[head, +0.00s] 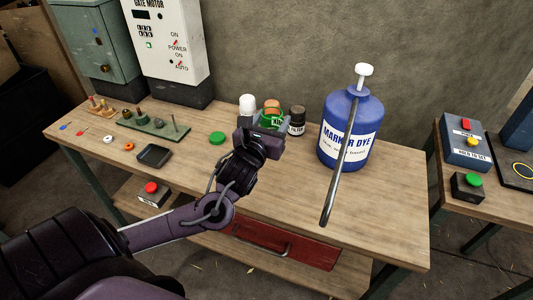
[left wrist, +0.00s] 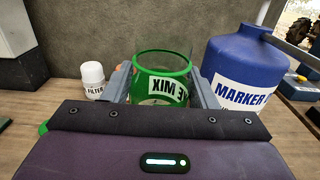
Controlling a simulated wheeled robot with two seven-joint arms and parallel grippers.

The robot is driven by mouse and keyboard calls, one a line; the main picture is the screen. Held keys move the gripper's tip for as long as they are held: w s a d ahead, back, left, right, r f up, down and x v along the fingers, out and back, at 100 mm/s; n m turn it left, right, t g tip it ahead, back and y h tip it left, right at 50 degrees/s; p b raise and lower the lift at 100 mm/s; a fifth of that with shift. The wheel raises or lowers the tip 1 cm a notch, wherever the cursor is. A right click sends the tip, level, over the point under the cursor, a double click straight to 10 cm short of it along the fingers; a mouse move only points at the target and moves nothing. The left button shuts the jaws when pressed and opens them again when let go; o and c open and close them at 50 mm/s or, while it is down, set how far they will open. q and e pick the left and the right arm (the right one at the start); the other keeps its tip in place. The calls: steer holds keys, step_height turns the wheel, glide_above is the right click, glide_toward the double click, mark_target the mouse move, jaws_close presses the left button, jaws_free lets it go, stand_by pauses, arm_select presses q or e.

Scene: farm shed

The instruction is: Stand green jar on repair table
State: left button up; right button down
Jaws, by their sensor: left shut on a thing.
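The green jar (head: 266,120) is near the back of the wooden repair table (head: 300,190), partly hidden by my left gripper (head: 262,128). In the left wrist view the jar (left wrist: 162,72) is see-through green with a round green rim and a white label. The left gripper's two fingers (left wrist: 160,88) are shut on the jar, one on each side. I cannot tell whether the jar's base touches the table. A flat green disc like a lid (head: 217,138) lies on the table left of the gripper. My right gripper is not in view.
A blue marker dye bottle (head: 350,125) with a white pump and long grey rod stands right of the jar. A white-capped bottle (head: 247,106) and a dark-lidded jar (head: 297,120) stand near it. A black tray (head: 154,155) lies left. The table's front right is clear.

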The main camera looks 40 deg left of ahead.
arm_select(q)
steer(key=shift+f, duration=6.55)
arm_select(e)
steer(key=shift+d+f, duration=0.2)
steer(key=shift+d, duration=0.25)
arm_select(q)
steer(key=o, duration=1)
steer(key=shift+f, duration=0.15)
steer(key=shift+c, duration=0.2)
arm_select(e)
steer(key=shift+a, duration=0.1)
arm_select(q)
steer(key=v, duration=1.2)
steer(key=shift+b, duration=0.4)
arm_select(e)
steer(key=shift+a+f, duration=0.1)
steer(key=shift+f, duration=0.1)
